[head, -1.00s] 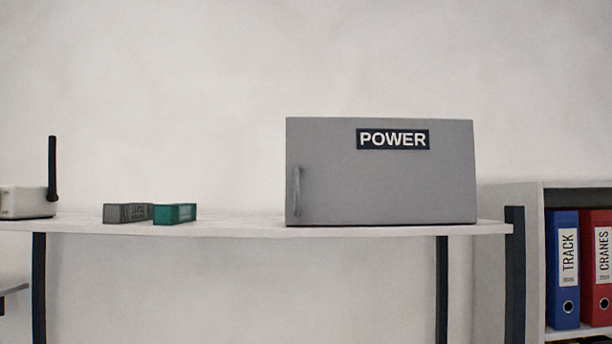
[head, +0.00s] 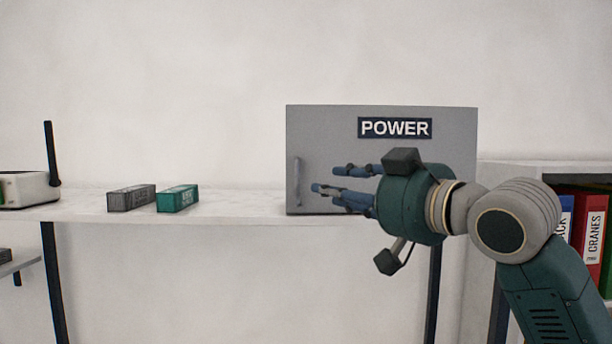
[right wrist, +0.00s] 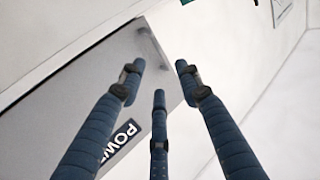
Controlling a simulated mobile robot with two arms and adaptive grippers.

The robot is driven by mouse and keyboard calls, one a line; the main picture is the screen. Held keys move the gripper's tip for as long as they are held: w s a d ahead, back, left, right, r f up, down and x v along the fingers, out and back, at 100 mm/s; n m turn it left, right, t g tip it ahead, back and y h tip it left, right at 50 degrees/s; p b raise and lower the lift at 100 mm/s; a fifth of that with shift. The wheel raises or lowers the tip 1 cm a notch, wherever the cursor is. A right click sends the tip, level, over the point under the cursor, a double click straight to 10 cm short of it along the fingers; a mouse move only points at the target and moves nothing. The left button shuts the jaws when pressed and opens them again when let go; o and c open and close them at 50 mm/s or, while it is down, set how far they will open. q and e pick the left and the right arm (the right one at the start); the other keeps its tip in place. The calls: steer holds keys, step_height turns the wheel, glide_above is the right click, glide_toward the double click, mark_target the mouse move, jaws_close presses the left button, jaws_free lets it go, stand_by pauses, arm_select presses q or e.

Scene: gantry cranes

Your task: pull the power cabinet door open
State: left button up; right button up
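The grey power cabinet (head: 340,135) stands on the white shelf with its door shut. Its POWER label (head: 395,128) is on the upper front, and the upright door handle (head: 297,181) is at the left edge. My right gripper (head: 328,179) is open and empty in front of the cabinet, its fingers pointing left toward the handle, apart from it. In the right wrist view the spread fingers (right wrist: 160,80) show the handle (right wrist: 152,45) beyond their tips, with nothing between them. The arm hides the cabinet's lower right. My left gripper is not in view.
The white shelf (head: 250,206) carries a grey container block (head: 131,198), a teal container block (head: 178,198) and a white box with a black antenna (head: 30,188) at left. Binders, one a red CRANES binder (head: 590,222), stand in a case at right. The shelf between the teal block and cabinet is clear.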

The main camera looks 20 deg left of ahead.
mark_target(306, 183)
steer(key=shift+p+x, duration=2.6)
steer(key=shift+x, duration=2.55)
steer(key=shift+w+d+f, duration=0.1)
steer(key=shift+d, duration=0.05)
jaws_close()
